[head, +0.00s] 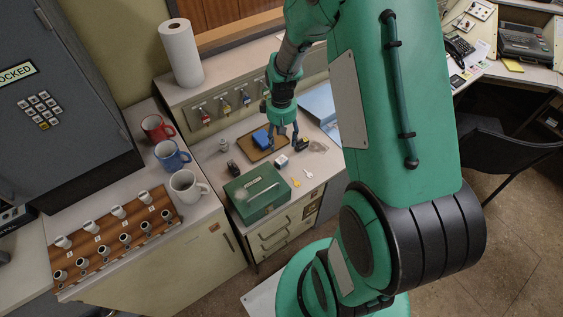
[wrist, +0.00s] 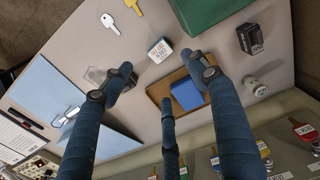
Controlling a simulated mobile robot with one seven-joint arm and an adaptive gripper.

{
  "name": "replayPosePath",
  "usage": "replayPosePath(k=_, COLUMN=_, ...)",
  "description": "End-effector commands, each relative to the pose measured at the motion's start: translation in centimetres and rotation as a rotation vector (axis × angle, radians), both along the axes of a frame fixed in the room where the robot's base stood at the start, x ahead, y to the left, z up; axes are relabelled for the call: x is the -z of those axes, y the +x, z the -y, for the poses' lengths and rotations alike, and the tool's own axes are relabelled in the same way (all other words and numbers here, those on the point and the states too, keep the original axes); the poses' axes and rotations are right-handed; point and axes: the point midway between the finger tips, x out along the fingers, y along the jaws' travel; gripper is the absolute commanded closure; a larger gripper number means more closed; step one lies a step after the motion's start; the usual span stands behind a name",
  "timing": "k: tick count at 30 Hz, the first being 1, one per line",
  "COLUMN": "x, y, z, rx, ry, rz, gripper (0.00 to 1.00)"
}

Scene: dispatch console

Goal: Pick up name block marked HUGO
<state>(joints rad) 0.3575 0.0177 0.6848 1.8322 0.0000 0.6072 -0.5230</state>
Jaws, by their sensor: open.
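A small block with a white lettered face (wrist: 160,50) lies on the counter in the wrist view, between and just beyond my fingertips; it also shows in the head view (head: 282,161). Its lettering is too small to read for sure, so I cannot tell whether it says HUGO. A dark block with a pale label (wrist: 250,38) stands to the right; it shows left of the tray in the head view (head: 232,167). My gripper (wrist: 157,78) is open and empty above the counter, fingers spread, beside the brown tray in the head view (head: 284,140).
A brown tray (wrist: 155,91) holds a blue block (wrist: 187,94). A green box (head: 258,193), a small metal cylinder (wrist: 257,87) and keys (wrist: 110,24) are close by. A dark item (head: 302,145) is partly behind my left finger in the wrist view. Mugs (head: 172,155) stand left.

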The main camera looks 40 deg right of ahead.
Motion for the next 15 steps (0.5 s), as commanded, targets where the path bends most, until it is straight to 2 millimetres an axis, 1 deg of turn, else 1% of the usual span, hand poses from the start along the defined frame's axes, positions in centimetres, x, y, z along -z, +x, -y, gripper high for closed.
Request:
replayPosePath(k=1, x=0.8, y=-0.1, z=0.0, rx=0.0, ry=0.001, rz=-0.002, gripper=0.41)
replayPosePath(k=9, x=4.9, y=-0.1, z=0.0, rx=0.0, ry=0.0, rz=-0.003, gripper=0.41)
replayPosePath(k=12, x=6.2, y=0.0, z=0.0, rx=0.0, ry=0.001, rz=-0.001, gripper=0.41)
replayPosePath(k=15, x=7.0, y=0.0, z=0.0, rx=0.0, ry=0.0, rz=0.0, gripper=0.41)
